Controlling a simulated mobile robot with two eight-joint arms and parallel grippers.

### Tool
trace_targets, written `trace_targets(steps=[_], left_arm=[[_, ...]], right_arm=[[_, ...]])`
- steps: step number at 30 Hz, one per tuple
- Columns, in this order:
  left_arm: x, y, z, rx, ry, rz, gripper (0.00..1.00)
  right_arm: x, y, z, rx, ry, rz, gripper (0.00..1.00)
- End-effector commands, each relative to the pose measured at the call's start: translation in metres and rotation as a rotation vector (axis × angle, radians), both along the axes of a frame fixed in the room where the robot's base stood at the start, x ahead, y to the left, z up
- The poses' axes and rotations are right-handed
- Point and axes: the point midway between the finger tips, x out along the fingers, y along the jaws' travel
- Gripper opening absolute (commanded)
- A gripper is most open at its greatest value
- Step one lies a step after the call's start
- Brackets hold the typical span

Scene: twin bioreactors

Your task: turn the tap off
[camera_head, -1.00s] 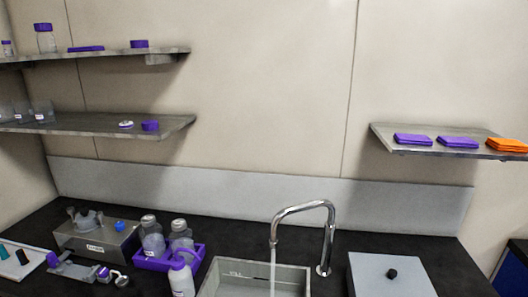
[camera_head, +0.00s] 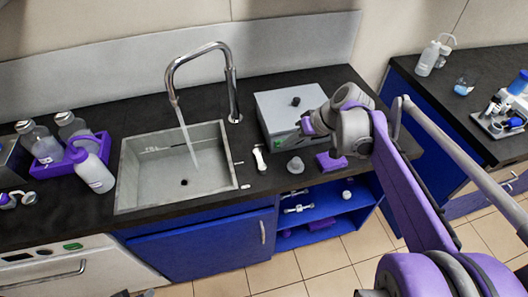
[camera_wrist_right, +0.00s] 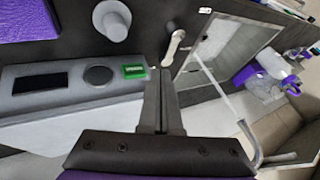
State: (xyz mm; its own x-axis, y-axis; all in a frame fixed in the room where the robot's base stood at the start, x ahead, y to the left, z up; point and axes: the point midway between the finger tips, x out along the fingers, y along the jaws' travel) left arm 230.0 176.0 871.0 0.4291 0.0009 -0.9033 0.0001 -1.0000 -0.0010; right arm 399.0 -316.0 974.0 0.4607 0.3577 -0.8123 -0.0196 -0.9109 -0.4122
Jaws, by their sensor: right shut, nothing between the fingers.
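The tall chrome tap (camera_head: 233,85) arches over the sink (camera_head: 130,190). A stream of water (camera_head: 188,140) runs from its spout into the basin. Part of the tap (camera_wrist_right: 262,158) shows at the lower right of the right wrist view. A small pale lever-shaped piece (camera_head: 259,157) is at the sink's right side; it also shows in the right wrist view (camera_wrist_right: 173,47). My right gripper (camera_head: 305,130) is over the front of the grey box, right of the lever piece. Its fingers (camera_wrist_right: 159,78) are shut and empty, apart from the lever.
The grey box (camera_head: 280,105) with a green switch stands right of the sink. A pale knob-like object (camera_head: 296,165) and a purple block (camera_head: 332,162) lie in front of it. A purple tray (camera_head: 104,143) with bottles is left of the sink.

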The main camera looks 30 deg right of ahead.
Motion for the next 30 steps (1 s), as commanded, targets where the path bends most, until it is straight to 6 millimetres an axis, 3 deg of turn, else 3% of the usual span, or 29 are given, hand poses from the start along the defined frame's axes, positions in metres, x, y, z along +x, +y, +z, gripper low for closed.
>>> trace_targets(steps=[5,21,30], left_arm=[[0.0,0.0,-0.003,0.0,0.001,0.0,0.5],[-0.002,0.0,-0.011,0.0,0.004,0.0,0.5],[-0.002,0.0,-0.011,0.0,0.004,0.0,0.5]], right_arm=[[0.01,-0.009,-0.004,0.016,-0.02,0.002,0.0],[0.049,0.024,-0.071,0.015,-0.018,0.002,0.0],[0.053,0.027,-0.078,0.015,-0.018,0.0,0.0]])
